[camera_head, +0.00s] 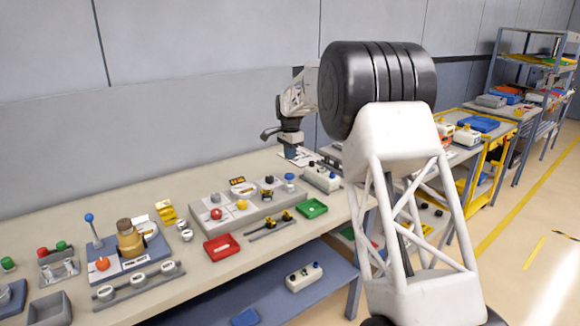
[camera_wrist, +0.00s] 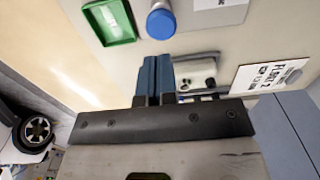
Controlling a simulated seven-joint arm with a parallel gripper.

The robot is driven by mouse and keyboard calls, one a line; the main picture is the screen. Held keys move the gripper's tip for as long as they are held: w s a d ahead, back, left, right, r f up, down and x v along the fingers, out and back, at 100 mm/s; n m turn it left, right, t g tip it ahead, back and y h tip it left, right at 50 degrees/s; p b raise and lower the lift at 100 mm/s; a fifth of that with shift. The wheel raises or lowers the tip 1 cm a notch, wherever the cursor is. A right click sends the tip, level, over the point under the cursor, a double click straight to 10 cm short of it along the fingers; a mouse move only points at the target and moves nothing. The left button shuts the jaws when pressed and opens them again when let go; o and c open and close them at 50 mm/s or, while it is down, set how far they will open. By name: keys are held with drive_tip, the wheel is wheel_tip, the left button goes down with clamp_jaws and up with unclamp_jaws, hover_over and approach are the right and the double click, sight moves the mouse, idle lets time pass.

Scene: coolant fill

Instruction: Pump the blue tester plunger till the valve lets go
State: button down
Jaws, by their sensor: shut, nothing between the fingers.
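A blue round-topped cylinder (camera_head: 290,178), which looks like the tester plunger, stands upright near the back of the bench. In the wrist view the blue cylinder (camera_wrist: 160,22) is just beyond my fingertips, apart from them. My gripper (camera_head: 291,152) is above the bench behind the blue cylinder. In the wrist view its blue fingers (camera_wrist: 155,62) are together and empty. A brass-coloured valve-like body (camera_head: 129,238) stands on a blue-grey plate at the left, beside a blue-balled lever (camera_head: 90,219). I cannot tell which part is the valve.
A green tray (camera_head: 312,208) lies close to the blue cylinder and also shows in the wrist view (camera_wrist: 106,22). A white box (camera_head: 322,178) stands to the right. A red tray (camera_head: 222,247) lies near the front edge. A label card (camera_wrist: 268,73) is at the wrist view's right.

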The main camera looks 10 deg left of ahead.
sight(290, 175)
drive_tip(key=shift+r, duration=2.55)
drive_tip(key=shift+r, duration=1.25)
drive_tip(key=shift+f, duration=0.2)
wheel_tip(290, 175, down, 14)
drive_tip(key=shift+r, duration=0.2)
